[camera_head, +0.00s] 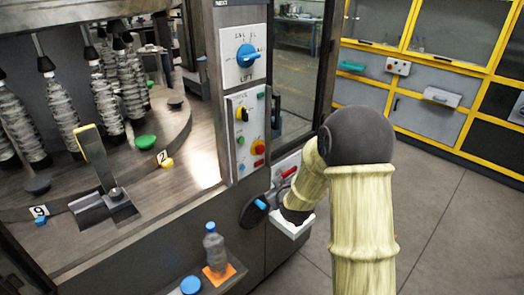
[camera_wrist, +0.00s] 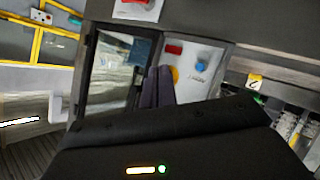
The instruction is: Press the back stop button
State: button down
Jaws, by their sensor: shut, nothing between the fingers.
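I cannot tell for sure which control is the back stop button. In the wrist view, a white panel at the top edge carries a red button (camera_wrist: 136,2), partly cut off by the frame. My gripper (camera_wrist: 158,70) shows there as two dark fingers held together and empty, in front of a pale control panel (camera_wrist: 205,52). I see no clear contact. In the head view, my arm hides most of the gripper.
A bottle (camera_head: 214,248) stands on a low shelf. A wall box with a red button (camera_head: 398,66) hangs behind. The floor at right is clear.

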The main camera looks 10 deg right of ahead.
aim_at(260, 149)
jog(key=w+d+n+t+h, duration=0.1)
jog(key=w+d+t+h, duration=0.2)
jog(key=w+t, duration=0.2)
jog(key=shift+w+r+n+t, duration=0.3)
jog(key=shift+w+r, duration=0.05)
jog(key=shift+w, duration=0.55)
jog(key=shift+w+p, duration=0.15)
jog(key=shift+p, duration=0.15)
jog(key=w+a, duration=0.5)
jog(key=w, duration=0.2)
dwell(0.3)
jog(key=shift+s+a, duration=0.1)
jog(key=shift+s, duration=0.05)
